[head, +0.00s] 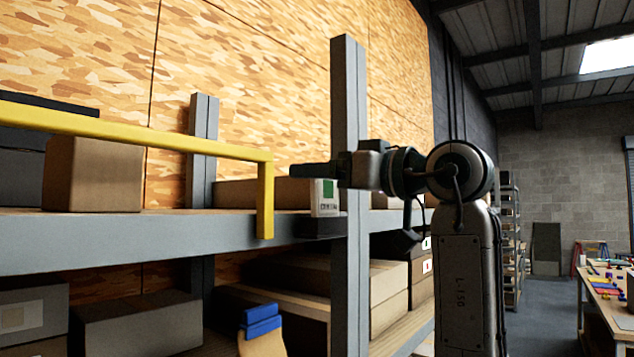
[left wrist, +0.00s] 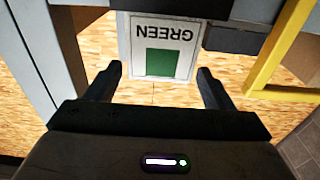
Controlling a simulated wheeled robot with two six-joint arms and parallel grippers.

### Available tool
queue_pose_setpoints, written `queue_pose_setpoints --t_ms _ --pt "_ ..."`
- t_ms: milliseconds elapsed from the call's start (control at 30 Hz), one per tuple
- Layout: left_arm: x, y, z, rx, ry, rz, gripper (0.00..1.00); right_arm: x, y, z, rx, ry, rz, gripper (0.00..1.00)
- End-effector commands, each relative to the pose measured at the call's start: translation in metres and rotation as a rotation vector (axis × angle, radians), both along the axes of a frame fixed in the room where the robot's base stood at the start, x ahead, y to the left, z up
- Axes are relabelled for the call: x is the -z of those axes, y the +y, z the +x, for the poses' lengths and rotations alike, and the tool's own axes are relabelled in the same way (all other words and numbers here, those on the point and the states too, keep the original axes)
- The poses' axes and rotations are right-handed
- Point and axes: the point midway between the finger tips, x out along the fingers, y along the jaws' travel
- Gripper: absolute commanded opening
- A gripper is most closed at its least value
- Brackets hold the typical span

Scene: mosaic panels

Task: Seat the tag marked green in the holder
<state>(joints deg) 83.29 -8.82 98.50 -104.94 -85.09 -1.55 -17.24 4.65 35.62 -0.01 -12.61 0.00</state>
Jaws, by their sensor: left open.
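The tag marked green (head: 327,196) is a white card with a green square, upright at the shelf's front edge beside the grey post. In the left wrist view it (left wrist: 164,25) appears upside down and reads GREEN. A dark block, seemingly the holder (head: 323,228), is below the tag in the head view; whether the tag sits in it I cannot tell. My left gripper (head: 312,170) is at the height of the tag's top edge. In the left wrist view its fingers (left wrist: 159,72) are open, one to each side of the tag's green end, apart from it. My right gripper is not in view.
A yellow rail (head: 265,200) runs left of the tag, and a grey post (head: 349,90) stands close at its right. Cardboard boxes (head: 93,174) stand on the shelf (head: 130,240). A blue-topped tan object (head: 262,325) shows at the bottom. A cluttered table (head: 610,300) is far right.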

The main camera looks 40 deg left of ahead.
Motion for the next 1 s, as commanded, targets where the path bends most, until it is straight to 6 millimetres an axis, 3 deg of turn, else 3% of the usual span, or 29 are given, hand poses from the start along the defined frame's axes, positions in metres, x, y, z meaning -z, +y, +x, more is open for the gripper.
queue_pose_setpoints --t_ms 33,100,433,633,1000 --pt "0.01 -0.013 0.002 0.006 0.0 0.0 0.75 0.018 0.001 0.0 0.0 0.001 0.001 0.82" --pt "0.011 -0.029 0.003 0.006 0.0 0.001 0.75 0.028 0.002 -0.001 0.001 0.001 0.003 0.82" --pt "0.01 -0.089 0.01 0.002 0.0 0.001 0.75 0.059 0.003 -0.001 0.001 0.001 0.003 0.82" --pt "0.008 -0.101 0.011 0.0 0.001 0.001 0.75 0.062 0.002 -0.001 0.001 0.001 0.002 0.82" --pt "0.008 -0.101 0.011 0.0 0.0 0.001 0.75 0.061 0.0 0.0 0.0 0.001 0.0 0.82"
